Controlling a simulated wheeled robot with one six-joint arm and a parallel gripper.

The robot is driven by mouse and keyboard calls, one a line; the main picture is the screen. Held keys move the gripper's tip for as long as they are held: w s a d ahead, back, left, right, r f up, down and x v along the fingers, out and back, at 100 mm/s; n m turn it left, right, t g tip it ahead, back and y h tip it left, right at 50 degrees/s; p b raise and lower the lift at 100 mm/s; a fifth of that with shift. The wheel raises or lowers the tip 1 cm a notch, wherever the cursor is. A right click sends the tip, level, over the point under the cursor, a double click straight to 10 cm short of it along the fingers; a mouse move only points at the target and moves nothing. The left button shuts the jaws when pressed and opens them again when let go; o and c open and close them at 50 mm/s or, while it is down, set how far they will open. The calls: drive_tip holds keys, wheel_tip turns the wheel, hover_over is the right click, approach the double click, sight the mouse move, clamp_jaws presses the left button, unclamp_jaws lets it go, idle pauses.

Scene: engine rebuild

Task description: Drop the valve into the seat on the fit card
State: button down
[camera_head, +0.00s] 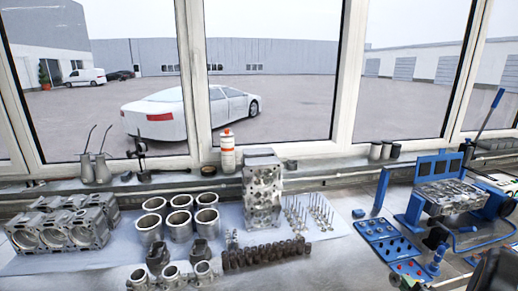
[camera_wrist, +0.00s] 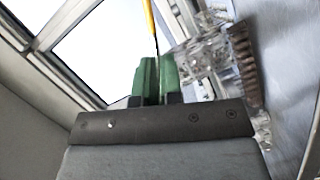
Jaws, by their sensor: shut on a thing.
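My gripper (camera_wrist: 157,68) shows in the wrist view, its two green fingers close together. A thin dark stem with a yellow length (camera_wrist: 149,20) rises from between the fingertips; it looks like the held valve, but its head is not clear. In the head view, several thin valves (camera_head: 311,213) stand upright on the pale cloth, right of the cylinder head. Blue plates with holes and small parts (camera_head: 388,240) lie at the right; I cannot tell for sure which is the fit card. No seat is clearly visible in the wrist view.
An upright metal block (camera_head: 262,195), several cylinder liners (camera_head: 180,219) and a row of brown parts (camera_head: 262,256) crowd the cloth (camera_head: 60,262). A blue fixture (camera_head: 425,205) holding a cylinder head stands at right. Windows line the back. Bare bench shows between cloth and plates.

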drive_tip(key=shift+m+g, duration=0.3)
drive_tip(key=shift+m, duration=0.5)
drive_tip(key=shift+f, duration=0.1)
drive_tip(key=n+t+y+b, duration=0.1)
drive_tip(key=n+y+b, duration=0.1)
drive_tip(key=n+b, duration=0.7)
drive_tip(key=n+t+y+b, duration=0.1)
drive_tip(key=n+t+b, duration=0.1)
drive_tip(key=n+b, duration=0.7)
drive_tip(key=n+t+y+b, duration=0.1)
drive_tip(key=n+y+b, duration=0.1)
drive_tip(key=n+b, duration=0.6)
drive_tip(key=shift+n+t+y+b, duration=0.3)
drive_tip(key=shift+n+t+b, duration=0.1)
drive_tip(key=shift+b, duration=2.05)
